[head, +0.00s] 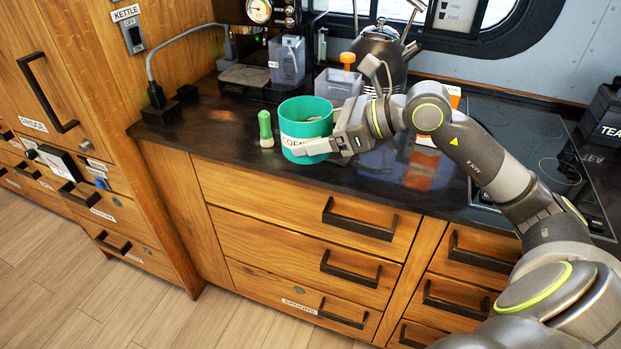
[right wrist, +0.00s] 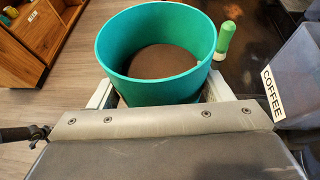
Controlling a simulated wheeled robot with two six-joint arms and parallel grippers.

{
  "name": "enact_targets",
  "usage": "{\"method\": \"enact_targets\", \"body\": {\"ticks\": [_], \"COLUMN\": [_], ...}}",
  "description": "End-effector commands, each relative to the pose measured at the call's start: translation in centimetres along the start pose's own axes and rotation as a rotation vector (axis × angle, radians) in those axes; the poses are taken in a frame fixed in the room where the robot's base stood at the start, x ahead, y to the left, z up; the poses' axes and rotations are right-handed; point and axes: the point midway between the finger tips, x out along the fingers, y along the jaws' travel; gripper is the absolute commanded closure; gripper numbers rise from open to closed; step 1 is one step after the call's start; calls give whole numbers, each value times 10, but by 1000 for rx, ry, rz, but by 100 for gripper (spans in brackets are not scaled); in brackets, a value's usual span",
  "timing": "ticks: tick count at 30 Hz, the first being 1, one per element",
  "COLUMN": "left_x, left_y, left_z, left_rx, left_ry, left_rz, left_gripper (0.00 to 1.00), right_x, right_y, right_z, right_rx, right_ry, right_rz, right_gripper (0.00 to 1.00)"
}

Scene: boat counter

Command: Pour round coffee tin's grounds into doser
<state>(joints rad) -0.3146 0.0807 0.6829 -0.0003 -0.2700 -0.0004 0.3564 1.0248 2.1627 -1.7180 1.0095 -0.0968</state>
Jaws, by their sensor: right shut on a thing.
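The round coffee tin (head: 306,118) is teal, open-topped and about upright, with a white label partly covered by my gripper. My right gripper (head: 345,137) is shut on its right side, near the counter's front edge. In the right wrist view the tin (right wrist: 158,45) has brown grounds (right wrist: 165,60) inside, and the gripper's fingers (right wrist: 155,93) lie on both sides of it. I cannot tell whether its base touches the counter. A clear container (head: 287,62) with a small label stands at the coffee machine; I cannot tell if it is the doser. My left gripper is not in view.
A clear bin (head: 336,84) stands behind the tin; it shows a COFFEE label in the right wrist view (right wrist: 296,75). A green-handled tool (head: 265,129) stands left of the tin. A kettle (head: 383,50) stands behind. The dark counter (head: 210,128) is clear at front left.

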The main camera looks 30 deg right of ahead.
Motion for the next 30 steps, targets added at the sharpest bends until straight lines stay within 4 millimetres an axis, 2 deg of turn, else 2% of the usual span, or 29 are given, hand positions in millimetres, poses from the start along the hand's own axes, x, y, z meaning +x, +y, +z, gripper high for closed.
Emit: {"method": "enact_targets", "body": {"ticks": [1, 9, 14, 22, 24, 30], "left_x": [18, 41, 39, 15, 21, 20], "left_y": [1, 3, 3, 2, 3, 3], "left_z": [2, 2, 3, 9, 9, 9], "left_rx": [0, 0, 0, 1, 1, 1], "left_ry": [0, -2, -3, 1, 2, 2], "left_rz": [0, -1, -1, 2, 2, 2], "left_gripper": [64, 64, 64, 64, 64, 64], "right_x": [0, -17, -22, -28, -25, -26], "right_y": [-8, -30, -34, -43, -42, -42], "right_z": [0, 28, 36, 46, 42, 42], "right_rx": [-1, 37, 59, 191, 193, 194], "right_ry": [-6, -31, -37, -43, -44, -44], "right_rz": [-22, -89, -91, -36, -32, -32], "right_gripper": [56, 56, 56, 56, 56, 56]}}
